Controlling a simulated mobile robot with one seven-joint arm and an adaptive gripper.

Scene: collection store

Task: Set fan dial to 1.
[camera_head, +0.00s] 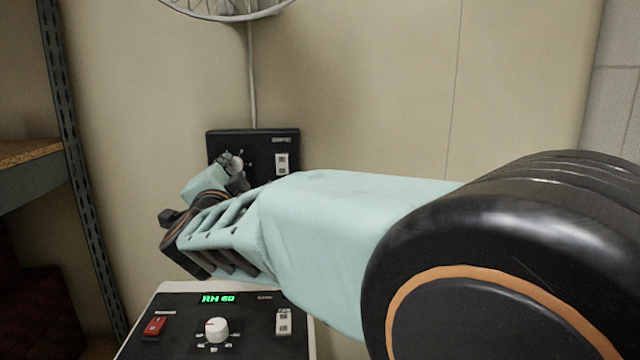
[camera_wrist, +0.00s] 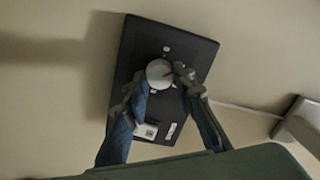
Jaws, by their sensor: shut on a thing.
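The fan dial is a round pale knob (camera_head: 238,162) on a black wall panel (camera_head: 226,142), below the fan (camera_head: 225,12). My gripper (camera_head: 232,172) reaches the panel from the front and is shut on the dial. In the wrist view the dial (camera_wrist: 158,72) sits between the two fingertips (camera_wrist: 160,80), one on each side. A red mark on the dial's face points toward the right finger there. The numbers around the dial are too small to read, and the fingers cover part of the panel (camera_wrist: 134,62).
Below my arm stands a unit (camera_head: 180,318) with a green "RH 60" display (camera_head: 218,299), a red switch (camera_head: 155,325) and a white knob (camera_head: 217,328). A metal shelf upright (camera_head: 75,150) stands at left. A cord (camera_head: 252,80) runs down the wall between fan and panel.

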